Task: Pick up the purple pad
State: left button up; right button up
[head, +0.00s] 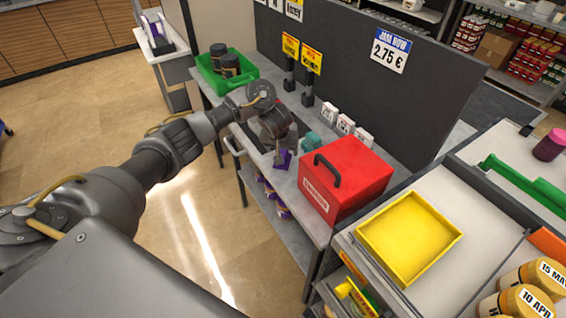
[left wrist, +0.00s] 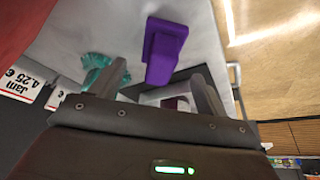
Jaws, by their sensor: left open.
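The purple pad (head: 283,160) stands on the grey counter, left of the red box, in the head view. In the left wrist view the purple pad (left wrist: 165,50) shows as a block with a wider base, just beyond the fingertips. My left gripper (head: 279,146) is over the counter right by the pad, and its wrist hides part of that spot. In the left wrist view my left gripper (left wrist: 163,85) is open, with one finger on each side of the pad's line. I cannot tell whether a finger touches it. My right gripper is not in view.
A teal object (head: 312,141) stands close to the pad, also seen in the left wrist view (left wrist: 102,72). A red box (head: 345,178) and white price cards (head: 345,124) are nearby. A green crate (head: 243,72) with dark jars is behind. A dark panel (head: 350,75) backs the counter.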

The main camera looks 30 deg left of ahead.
aim_at(282, 151)
pick_arm(q)
jog(key=x, duration=0.4)
jog(key=shift+w+f+b, duration=0.2)
jog(key=shift+f+b, duration=0.1)
jog(key=shift+w+f, duration=0.1)
jog(key=shift+f, duration=0.1)
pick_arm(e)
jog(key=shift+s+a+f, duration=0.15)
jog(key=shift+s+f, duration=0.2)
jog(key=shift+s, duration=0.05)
pick_arm(q)
jog(key=shift+c, duration=0.2)
